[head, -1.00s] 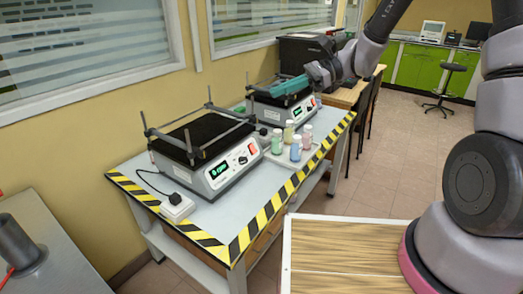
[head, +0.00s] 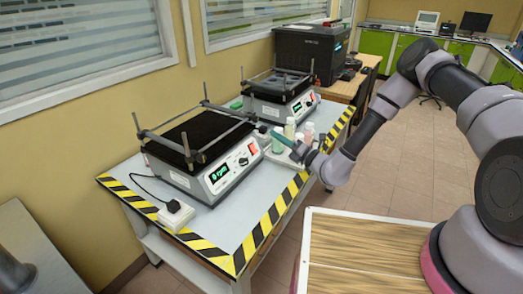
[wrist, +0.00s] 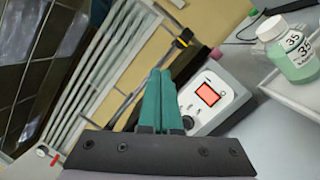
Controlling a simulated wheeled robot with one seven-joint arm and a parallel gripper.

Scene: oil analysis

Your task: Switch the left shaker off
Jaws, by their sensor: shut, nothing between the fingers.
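The left shaker (head: 192,178) stands on the bench, a white box with a black platform and grey bars. Its front has a green display (head: 219,173), a knob and a red switch (head: 253,149). My gripper (head: 274,134) is shut and empty, just right of that switch and apart from it. In the wrist view the teal fingers (wrist: 160,75) are together, pointing up the picture. The red switch (wrist: 208,94) shows right of the fingertips on the shaker's pale panel, with the knob partly hidden behind the fingers.
Several bottles stand on a tray right of the left shaker, close to my gripper; one marked 35 (wrist: 291,50) shows in the wrist view. The right shaker (head: 278,108) stands behind. A power socket (head: 175,214) with a black plug sits at the front left.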

